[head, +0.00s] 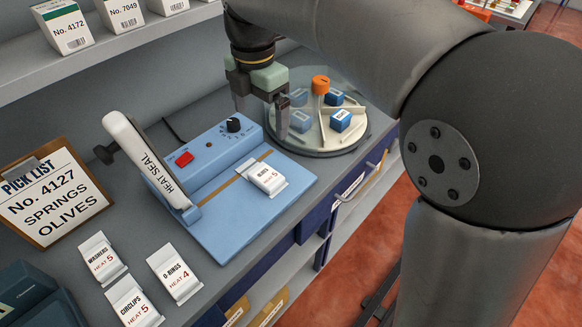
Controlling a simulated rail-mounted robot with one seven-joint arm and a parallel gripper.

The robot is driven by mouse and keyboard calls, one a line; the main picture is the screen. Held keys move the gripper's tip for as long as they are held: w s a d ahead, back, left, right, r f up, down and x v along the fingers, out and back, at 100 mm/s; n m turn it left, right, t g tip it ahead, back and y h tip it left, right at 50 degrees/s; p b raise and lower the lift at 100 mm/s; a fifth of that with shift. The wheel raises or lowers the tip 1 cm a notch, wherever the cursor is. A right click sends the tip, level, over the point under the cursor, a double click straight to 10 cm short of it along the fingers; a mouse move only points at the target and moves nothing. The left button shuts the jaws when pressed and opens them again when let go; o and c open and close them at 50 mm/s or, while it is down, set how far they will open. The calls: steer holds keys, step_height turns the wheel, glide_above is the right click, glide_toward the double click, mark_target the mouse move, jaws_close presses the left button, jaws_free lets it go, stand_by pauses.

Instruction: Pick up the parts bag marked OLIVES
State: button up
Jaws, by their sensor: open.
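A white parts bag (267,178) lies on the blue heat sealer (225,150), across its sealing strip. Its small label shows a 5; the word is too small to read surely, so I cannot confirm OLIVES. Three other white bags lie on the bench at the lower left: WASHERS (102,258), O-RINGS (174,273) and CIRCLIPS (133,303). My gripper (261,118) is open and empty, fingers pointing down. In the picture it is between the sealer's dial and the round turntable, above and behind the bag on the sealer, apart from it.
The sealer's white HEAT SEAL arm (148,160) is raised. A turntable (330,144) with blue boxes and an orange-topped post (320,86) stands at the right. A pick list (52,200) reads No. 4127, SPRINGS, OLIVES. Cartons (62,27) stand on the shelf.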

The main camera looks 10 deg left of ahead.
steer(key=f, duration=0.1)
glide_above(264, 176)
steer(key=f, duration=1.1)
steer(key=shift+w+d, duration=0.1)
steer(key=shift+w, duration=0.1)
steer(key=shift+s+f+p, duration=0.15)
steer(key=shift+f+p, duration=0.15)
steer(key=shift+f, duration=1.05)
steer(key=shift+s+f+p, duration=0.1)
steer(key=shift+f+p, duration=0.15)
steer(key=shift+f, duration=1.05)
steer(key=c, duration=1.2)
steer(key=shift+r, duration=0.1)
